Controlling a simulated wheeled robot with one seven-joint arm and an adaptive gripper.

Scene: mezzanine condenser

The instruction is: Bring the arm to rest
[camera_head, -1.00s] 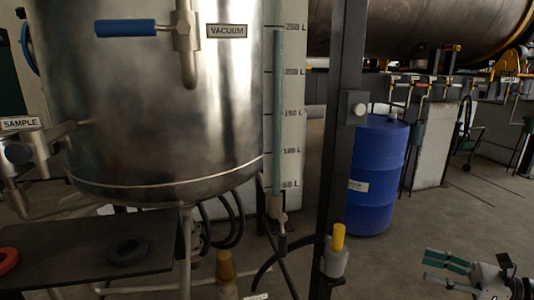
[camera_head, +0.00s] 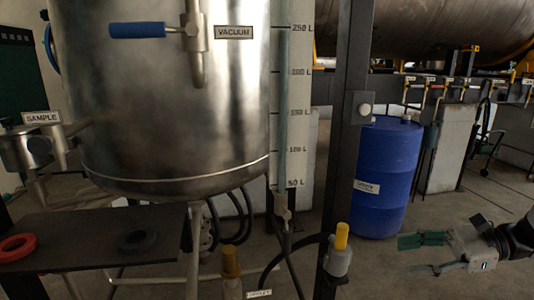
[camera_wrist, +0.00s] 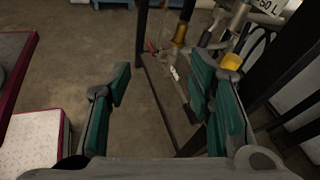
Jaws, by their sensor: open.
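My gripper (camera_head: 424,254) is at the lower right of the head view, with its green-padded fingers pointing left. It is open and empty, apart from the steel tank and the posts. In the wrist view my gripper (camera_wrist: 160,100) shows its two fingers spread wide, with bare floor and a dark frame beyond them. My arm's upper links are mostly outside the head view.
A steel tank (camera_head: 165,100) with a blue-handled vacuum valve (camera_head: 138,30) fills the left. A dark shelf (camera_head: 80,250) carries red and black rings. A dark post (camera_head: 345,130) and a blue drum (camera_head: 385,180) stand between tank and arm. Floor around my gripper looks clear.

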